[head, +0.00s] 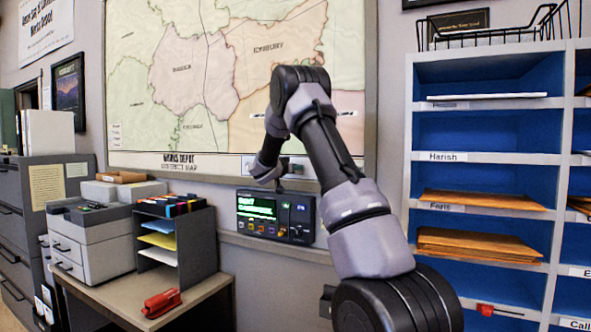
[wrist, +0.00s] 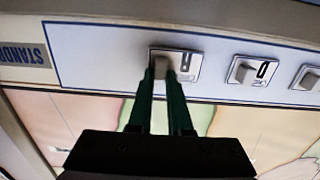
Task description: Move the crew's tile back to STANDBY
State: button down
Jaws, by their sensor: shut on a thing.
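A tile (wrist: 189,68) with a dark letter and a raised knob sits on a pale strip (wrist: 100,62) in the wrist view. My gripper (wrist: 162,70) is shut on the tile's knob, with its two dark fingers on either side. The tile appears flat against the strip. In the head view, my gripper (head: 278,184) is at the map board's lower edge, and the tile there is too small to read.
Two more tiles (wrist: 250,71) (wrist: 308,78) sit on the strip to the right. The district map (head: 190,90) is above the strip in the head view. A control box (head: 276,215) hangs just below my gripper. Pigeonhole shelves (head: 483,130) stand right; a desk (head: 190,297) stands left.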

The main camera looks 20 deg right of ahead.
jog(key=shift+w+d, duration=0.1)
dwell(0.3)
jog(key=c, duration=0.8)
grip_release()
jog(key=shift+o, duration=0.2)
